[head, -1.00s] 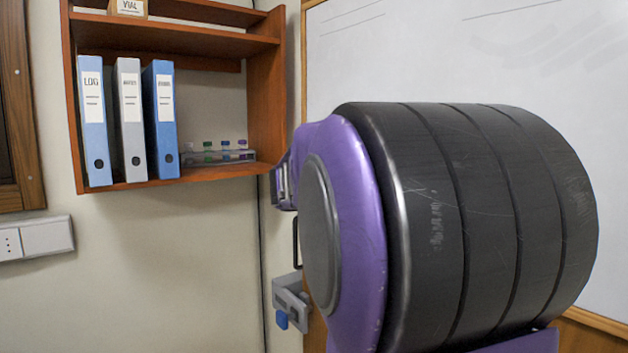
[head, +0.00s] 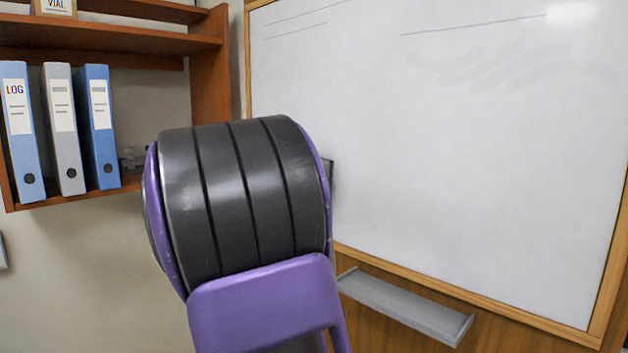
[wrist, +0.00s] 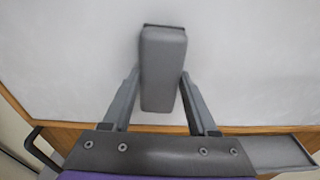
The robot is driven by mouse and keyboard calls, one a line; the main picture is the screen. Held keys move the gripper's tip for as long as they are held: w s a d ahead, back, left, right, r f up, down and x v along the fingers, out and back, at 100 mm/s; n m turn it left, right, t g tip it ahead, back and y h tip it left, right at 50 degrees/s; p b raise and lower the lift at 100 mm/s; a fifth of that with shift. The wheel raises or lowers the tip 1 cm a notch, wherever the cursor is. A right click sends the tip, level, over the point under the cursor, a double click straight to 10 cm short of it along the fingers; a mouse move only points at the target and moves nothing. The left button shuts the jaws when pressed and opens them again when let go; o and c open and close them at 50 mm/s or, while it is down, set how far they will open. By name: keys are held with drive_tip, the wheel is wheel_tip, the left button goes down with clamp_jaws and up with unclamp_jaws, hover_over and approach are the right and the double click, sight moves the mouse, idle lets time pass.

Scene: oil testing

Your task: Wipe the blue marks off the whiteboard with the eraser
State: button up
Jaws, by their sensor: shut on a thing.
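The whiteboard (head: 480,190) fills the right of the head view in a wooden frame. Thin dark lines and faint grey smudges show near its top; I see no clear blue marks on the part in view. In the wrist view, my gripper (wrist: 160,88) is shut on the grey eraser (wrist: 163,60), its fingers on either side. The eraser is in front of the whiteboard's lower part, above the frame's bottom edge; I cannot tell whether it touches the surface. In the head view my arm hides the eraser and most of my gripper.
A grey tray (head: 405,306) juts out below the whiteboard; it also shows in the wrist view (wrist: 280,152). A wooden wall shelf (head: 210,80) with several binders (head: 98,125) stands left of the board. The area before the board's right side is clear.

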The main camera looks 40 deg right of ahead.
drive_tip(key=w+p, duration=0.3)
drive_tip(key=w, duration=0.1)
drive_tip(key=shift+w+a, duration=0.15)
idle(0.4)
drive_tip(key=a, duration=0.6)
drive_tip(key=shift+s+p, duration=0.25)
drive_tip(key=shift+p, duration=0.15)
drive_tip(key=a, duration=0.3)
drive_tip(key=shift+s+p, duration=0.1)
drive_tip(key=shift+p, duration=0.2)
drive_tip(key=shift+d, duration=0.15)
idle(0.4)
